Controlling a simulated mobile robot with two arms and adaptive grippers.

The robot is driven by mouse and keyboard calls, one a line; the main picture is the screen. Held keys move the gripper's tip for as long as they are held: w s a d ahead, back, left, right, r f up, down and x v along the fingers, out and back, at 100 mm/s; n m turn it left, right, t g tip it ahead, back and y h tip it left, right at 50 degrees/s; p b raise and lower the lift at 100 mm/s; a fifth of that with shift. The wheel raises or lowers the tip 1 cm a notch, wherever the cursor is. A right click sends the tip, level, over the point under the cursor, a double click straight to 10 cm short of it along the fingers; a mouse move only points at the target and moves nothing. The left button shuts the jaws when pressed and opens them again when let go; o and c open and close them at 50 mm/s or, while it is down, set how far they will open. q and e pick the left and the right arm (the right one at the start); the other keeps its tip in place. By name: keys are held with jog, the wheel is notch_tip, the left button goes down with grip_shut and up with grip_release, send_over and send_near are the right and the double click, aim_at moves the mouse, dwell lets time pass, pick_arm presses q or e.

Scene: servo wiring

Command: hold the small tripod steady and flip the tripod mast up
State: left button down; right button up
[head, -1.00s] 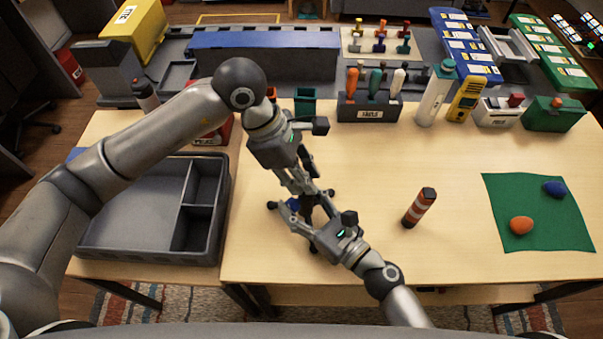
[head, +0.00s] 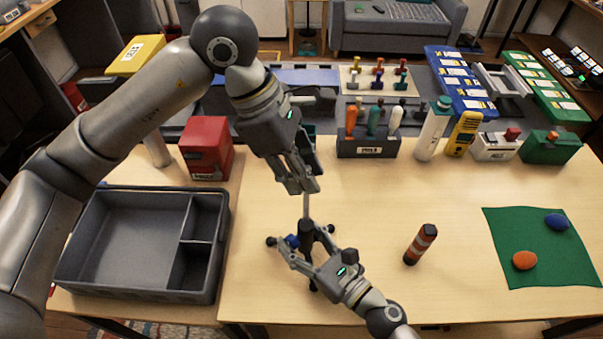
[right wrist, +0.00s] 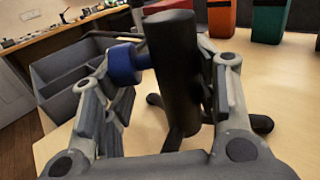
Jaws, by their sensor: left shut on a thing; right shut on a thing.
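The small tripod (head: 307,231) stands on the table with a black hub, dark splayed feet and a blue knob (right wrist: 124,64). Its thin grey mast (head: 306,207) points upward from the hub. My left gripper (head: 306,188) is shut on the upper part of the mast, hiding its top. My right gripper (head: 299,257) is low at the tripod, shut on it.
A grey compartment tray (head: 75,285) lies left of the tripod, and a red box (head: 206,148) is behind it. The tool rack (head: 369,147) is behind; the table between is clear.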

pick_arm(q)
jog(key=c, duration=1.3)
grip_release()
jog(key=shift+r, duration=0.1)
pick_arm(e)
jog(key=shift+f, duration=0.25)
pick_arm(q)
jog(key=shift+o, duration=0.2)
jog(key=v, duration=1.2)
pick_arm(e)
jog(key=o, duration=1.3)
jog(key=shift+r, duration=0.1)
jog(key=shift+s+d, duration=0.1)
jog(key=shift+d, duration=0.05)
